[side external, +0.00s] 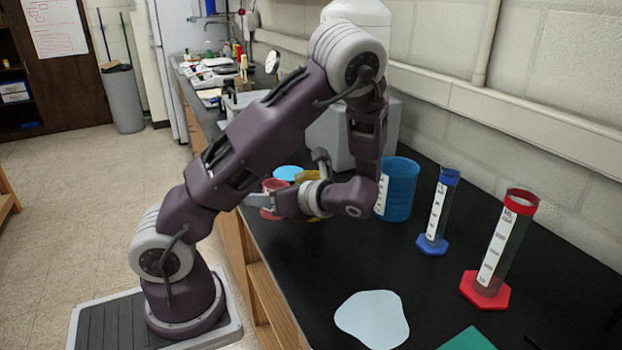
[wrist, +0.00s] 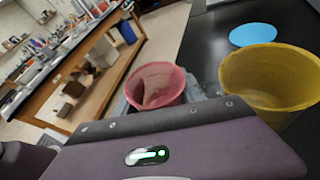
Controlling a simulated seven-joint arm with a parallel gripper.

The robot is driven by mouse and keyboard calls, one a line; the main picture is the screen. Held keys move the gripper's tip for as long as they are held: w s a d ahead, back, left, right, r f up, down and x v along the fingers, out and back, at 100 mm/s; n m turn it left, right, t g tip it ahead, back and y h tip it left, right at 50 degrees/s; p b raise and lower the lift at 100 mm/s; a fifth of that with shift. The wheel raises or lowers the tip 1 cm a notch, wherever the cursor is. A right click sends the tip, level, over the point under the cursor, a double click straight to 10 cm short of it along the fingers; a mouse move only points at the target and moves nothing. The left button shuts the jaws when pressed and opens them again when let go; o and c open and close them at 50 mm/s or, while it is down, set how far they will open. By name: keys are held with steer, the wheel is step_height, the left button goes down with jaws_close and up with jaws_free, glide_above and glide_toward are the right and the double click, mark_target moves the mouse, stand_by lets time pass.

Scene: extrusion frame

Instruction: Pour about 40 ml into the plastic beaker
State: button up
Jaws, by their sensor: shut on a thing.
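My gripper (side external: 258,202) is low over the near-left edge of the black bench, shut on a pink cup (side external: 273,186). In the wrist view the pink cup (wrist: 157,82) sits between grey fingers, its open mouth visible; I cannot tell how much liquid it holds. A yellow cup (wrist: 268,78) stands just right of it in the wrist view, partly hidden by my wrist in the side view. A blue beaker (side external: 401,188) with a white scale stands upright behind my wrist. Which vessel is the plastic beaker is not certain; the blue one looks like it.
A blue-based cylinder (side external: 438,212) and a red-based cylinder (side external: 501,250) stand to the right. A light-blue disc (wrist: 252,34) lies beyond the yellow cup. A pale-blue patch (side external: 372,318) and green sheet (side external: 467,340) lie in front. The bench between is clear.

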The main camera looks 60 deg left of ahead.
steer(key=shift+s+d+f+n+t, duration=0.15)
steer(key=shift+s+f+n+t, duration=0.35)
steer(key=shift+s+n+t, duration=0.3)
stand_by(0.4)
